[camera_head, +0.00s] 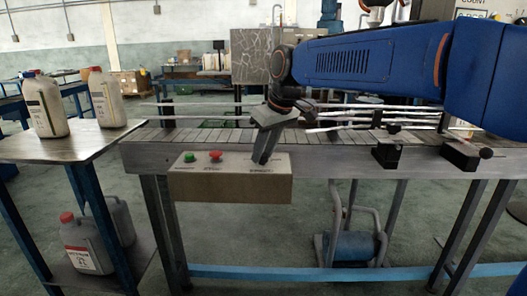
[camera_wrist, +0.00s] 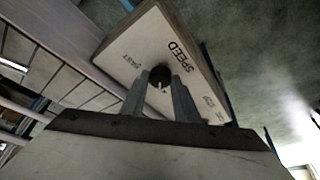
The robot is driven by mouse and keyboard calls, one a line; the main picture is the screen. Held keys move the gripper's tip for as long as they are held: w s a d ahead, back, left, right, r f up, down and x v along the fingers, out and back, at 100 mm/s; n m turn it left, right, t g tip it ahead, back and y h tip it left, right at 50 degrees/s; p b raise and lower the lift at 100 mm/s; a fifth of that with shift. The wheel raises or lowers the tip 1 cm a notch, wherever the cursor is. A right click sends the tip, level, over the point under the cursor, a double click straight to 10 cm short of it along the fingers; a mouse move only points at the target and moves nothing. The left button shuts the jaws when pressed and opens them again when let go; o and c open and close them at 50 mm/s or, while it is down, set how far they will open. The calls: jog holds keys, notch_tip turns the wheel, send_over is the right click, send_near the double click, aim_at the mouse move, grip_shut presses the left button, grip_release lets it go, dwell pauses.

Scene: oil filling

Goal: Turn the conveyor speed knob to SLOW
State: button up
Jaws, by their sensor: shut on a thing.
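The conveyor control box (camera_head: 232,188) is a beige box on the front side of the conveyor (camera_head: 160,155). My gripper (camera_head: 264,160) reaches down onto its right end. In the wrist view, the round black speed knob (camera_wrist: 158,75) sits between the two fingertips of my gripper (camera_wrist: 161,82), which are shut on it. A small white mark shows on the knob's near side. The word SPEED is printed beside it, with small labels to either side that are hard to read. In the head view the fingers hide the knob.
A green button (camera_head: 189,157) and a red button (camera_head: 215,155) stand on the box left of my gripper. A side table (camera_head: 85,148) at left holds two bottles (camera_head: 42,105) (camera_head: 106,98). Black fixtures (camera_head: 387,153) sit on the conveyor's right edge.

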dwell(0.4)
jog(key=o, duration=1)
jog(key=shift+o, duration=0.2)
jog(key=v, duration=1.7)
jog(key=shift+r, duration=0.25)
